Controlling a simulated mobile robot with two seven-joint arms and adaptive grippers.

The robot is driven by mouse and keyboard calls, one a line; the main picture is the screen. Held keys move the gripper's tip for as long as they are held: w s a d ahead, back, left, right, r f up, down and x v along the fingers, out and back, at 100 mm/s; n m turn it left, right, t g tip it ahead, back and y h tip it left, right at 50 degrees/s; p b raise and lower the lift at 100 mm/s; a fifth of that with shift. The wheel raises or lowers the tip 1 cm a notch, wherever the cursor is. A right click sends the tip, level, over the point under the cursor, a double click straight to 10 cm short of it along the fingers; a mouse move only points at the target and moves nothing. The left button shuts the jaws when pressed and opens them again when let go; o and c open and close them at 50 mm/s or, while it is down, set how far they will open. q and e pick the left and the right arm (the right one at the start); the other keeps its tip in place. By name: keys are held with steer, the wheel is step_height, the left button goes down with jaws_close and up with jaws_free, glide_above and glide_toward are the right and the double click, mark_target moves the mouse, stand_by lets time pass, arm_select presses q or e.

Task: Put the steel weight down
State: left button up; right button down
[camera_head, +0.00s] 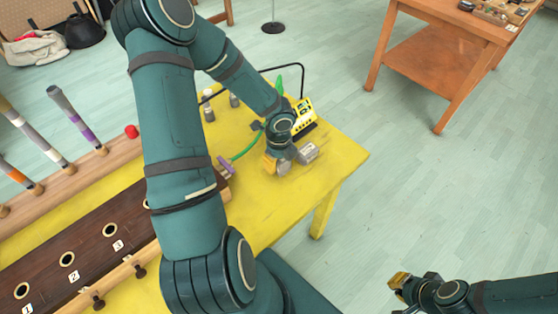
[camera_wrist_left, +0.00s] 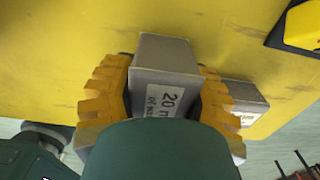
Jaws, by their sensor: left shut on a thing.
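My left gripper (camera_head: 278,164) is low over the yellow table near its front right corner. In the left wrist view, its yellow fingers (camera_wrist_left: 165,95) are shut on a grey steel weight (camera_wrist_left: 165,70) with a white label reading "20". The label is partly hidden by my wrist. In the head view the gripper mostly hides the held weight. A second grey block (camera_head: 307,152) lies on the table close to the right of the gripper; it also shows in the wrist view (camera_wrist_left: 243,97). I cannot tell whether the held weight touches the table. My right gripper (camera_head: 400,290) is away from the table, at lower right.
The yellow table (camera_head: 335,160) has free room at its right corner. A yellow and black device (camera_head: 303,118) stands behind the gripper, near a green cable (camera_head: 245,150). A dark wooden board with numbered holes (camera_head: 95,245) and a rack of upright handles (camera_head: 70,190) fill the left.

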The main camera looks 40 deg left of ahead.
arm_select(q)
steer(key=o, duration=1)
steer(key=shift+f, duration=0.1)
step_height(320, 180, up, 11)
steer(key=p, duration=0.4)
steer(key=shift+r+p, duration=0.5)
steer(key=shift+r, duration=0.15)
steer(key=shift+s+d+f+n+t+h, duration=0.3)
steer(key=shift+s+d+f+n+h, duration=0.45)
steer(key=shift+d+f+n, duration=2.3)
steer(key=shift+s+d+f+n+t+h, duration=0.4)
steer(key=shift+s+d+f+n, duration=0.65)
steer(key=shift+d+n, duration=3.65)
steer(key=shift+s+d+f+n+t+h, duration=0.2)
steer(key=shift+s+d+f+n+h, duration=0.5)
steer(key=shift+d+f+n, duration=3.1)
